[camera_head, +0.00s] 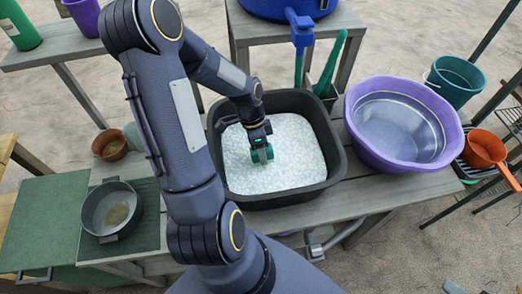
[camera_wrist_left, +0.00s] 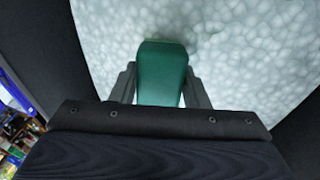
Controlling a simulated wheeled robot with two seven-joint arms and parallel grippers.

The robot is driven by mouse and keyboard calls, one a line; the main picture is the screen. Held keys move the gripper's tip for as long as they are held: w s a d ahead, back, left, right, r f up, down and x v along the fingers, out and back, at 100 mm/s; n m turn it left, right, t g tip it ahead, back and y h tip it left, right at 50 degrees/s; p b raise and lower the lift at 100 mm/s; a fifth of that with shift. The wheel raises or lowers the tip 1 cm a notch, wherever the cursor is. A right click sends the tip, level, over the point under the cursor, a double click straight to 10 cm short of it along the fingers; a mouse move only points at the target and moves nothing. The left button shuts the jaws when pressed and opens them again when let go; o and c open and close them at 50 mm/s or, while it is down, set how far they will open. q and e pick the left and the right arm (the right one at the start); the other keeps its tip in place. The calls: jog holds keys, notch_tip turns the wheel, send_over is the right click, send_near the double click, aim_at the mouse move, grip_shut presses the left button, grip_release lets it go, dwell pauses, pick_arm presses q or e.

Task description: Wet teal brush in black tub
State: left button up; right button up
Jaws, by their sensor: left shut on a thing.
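The black tub (camera_head: 335,160) stands on the grey bench in the head view, filled with a white, foamy-looking content (camera_head: 295,150). My left gripper (camera_head: 261,152) is inside the tub's outline, over the white content. It is shut on the teal brush (camera_head: 262,155), whose teal end shows between the fingers. In the left wrist view the teal brush (camera_wrist_left: 162,72) sits between both fingers of the gripper (camera_wrist_left: 160,85), against the white content. The brush's lower end is hidden, so I cannot tell how deep it reaches. My right gripper is not in view.
A purple basin (camera_head: 360,152) with clear-looking contents stands right of the tub. A blue tap (camera_head: 300,30) and a green upright object (camera_head: 331,65) are behind it. A grey pot (camera_head: 110,212) and a small brown bowl (camera_head: 110,146) are at left. An orange pot (camera_head: 484,148) is far right.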

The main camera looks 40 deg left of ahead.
pick_arm(q)
notch_tip(320, 180, up, 13)
jog(key=p, duration=0.9)
jog(key=shift+f, duration=0.2)
dwell(0.3)
